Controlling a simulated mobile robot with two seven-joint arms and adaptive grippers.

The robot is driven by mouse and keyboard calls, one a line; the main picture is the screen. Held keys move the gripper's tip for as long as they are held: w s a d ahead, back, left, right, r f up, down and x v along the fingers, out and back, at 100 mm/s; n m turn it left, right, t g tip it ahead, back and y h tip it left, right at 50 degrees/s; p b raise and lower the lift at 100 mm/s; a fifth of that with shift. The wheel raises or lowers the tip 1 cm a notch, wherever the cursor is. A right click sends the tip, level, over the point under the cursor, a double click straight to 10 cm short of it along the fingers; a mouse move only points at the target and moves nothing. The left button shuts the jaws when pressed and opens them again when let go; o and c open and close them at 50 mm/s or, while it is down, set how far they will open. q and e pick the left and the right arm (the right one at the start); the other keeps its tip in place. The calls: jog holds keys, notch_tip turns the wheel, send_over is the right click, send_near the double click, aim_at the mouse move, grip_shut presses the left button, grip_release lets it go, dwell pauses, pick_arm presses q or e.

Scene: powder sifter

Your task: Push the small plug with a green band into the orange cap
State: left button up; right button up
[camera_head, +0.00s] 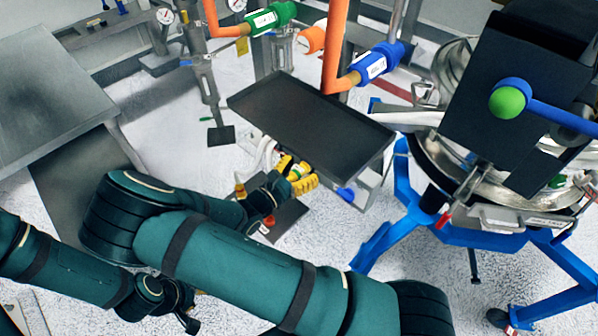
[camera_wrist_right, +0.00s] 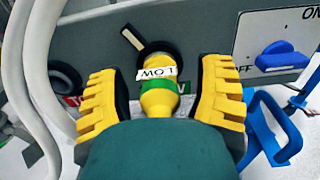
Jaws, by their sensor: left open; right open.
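The small yellow plug with a green band (camera_wrist_right: 158,86) and a white label shows in the wrist view, its far end at a dark ring on the grey box. In the head view the plug (camera_head: 297,172) is small, under the black tray. My right gripper (camera_head: 294,175) is open, its yellow fingers on both sides of the plug with gaps between; they also show in the wrist view (camera_wrist_right: 162,90). An orange cap-like fitting (camera_head: 313,37) sits by the orange pipe; I cannot tell whether it is the task's cap. My left gripper (camera_head: 180,312) is low at the left, its fingers unclear.
The grey box front (camera_wrist_right: 215,30) has a blue switch (camera_wrist_right: 281,57). White hoses (camera_wrist_right: 38,85) run left of the right gripper, and a blue handle (camera_wrist_right: 275,130) is right. The black tray (camera_head: 312,118) overhangs the gripper. A blue-legged sifter frame (camera_head: 400,215) stands right.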

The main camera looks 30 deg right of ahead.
dwell(0.4)
grip_shut()
jog(key=shift+a, duration=0.3)
jog(key=shift+p+v, duration=0.75)
jog(key=shift+v, duration=2)
jog(key=shift+s, duration=0.1)
jog(key=r+n+t+y, duration=0.1)
jog(key=w+a+r+n+t+y, duration=0.1)
jog(key=t, duration=0.1)
jog(key=w+r+n+t, duration=0.1)
jog(key=r+t, duration=0.1)
jog(key=shift+a+r+n+y, duration=0.1)
jog(key=shift+a+n+y, duration=0.05)
jog(key=shift+n+y, duration=0.25)
